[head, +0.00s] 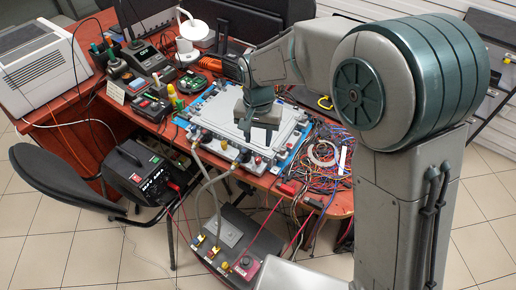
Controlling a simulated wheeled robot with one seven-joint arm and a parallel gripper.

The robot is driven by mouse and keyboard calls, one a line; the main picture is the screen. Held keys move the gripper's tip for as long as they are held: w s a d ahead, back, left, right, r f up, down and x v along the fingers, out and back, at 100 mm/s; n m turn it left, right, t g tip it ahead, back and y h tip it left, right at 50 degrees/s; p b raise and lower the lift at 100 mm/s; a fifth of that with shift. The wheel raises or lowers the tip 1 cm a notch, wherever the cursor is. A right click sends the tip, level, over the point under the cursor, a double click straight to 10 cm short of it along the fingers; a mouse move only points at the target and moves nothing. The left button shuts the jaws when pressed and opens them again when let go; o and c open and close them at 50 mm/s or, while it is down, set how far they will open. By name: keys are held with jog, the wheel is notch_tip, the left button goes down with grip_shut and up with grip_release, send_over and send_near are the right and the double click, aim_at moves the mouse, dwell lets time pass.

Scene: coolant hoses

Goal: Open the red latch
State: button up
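A pale rectangular frame (207,121) with clamps and fittings around its edge lies on a blue mat (182,122) on the table. A small reddish part (258,160) shows at its front edge; it is too small to tell if this is the red latch, or whether it is open or shut. My gripper (257,128) hangs over the middle of the frame, pointing down, apart from the front fittings. Its fingertips are too small to tell their opening, and I see nothing held. Two grey hoses (204,186) run from the front fittings down to a dark unit.
The dark unit (228,235) with yellow fittings stands below the table's front edge. Tangled wires (325,150) cover the table right of the frame. A black chair (60,175) and a black power box (145,170) stand at left. A white lamp (190,35) stands behind.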

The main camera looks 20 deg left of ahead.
jog(key=shift+r, duration=2.6)
jog(key=s+d+r+t+p, duration=0.1)
jog(key=d+r, duration=0.2)
jog(key=d, duration=0.6)
jog(key=d+r, duration=0.3)
jog(key=d, duration=0.7)
jog(key=s+d+m+t+p, duration=0.1)
jog(key=s+d, duration=0.9)
jog(key=d, duration=0.4)
jog(key=shift+s+d+f+m+t, duration=0.2)
jog(key=shift+s+m+t, duration=0.1)
jog(key=shift+s+t, duration=0.1)
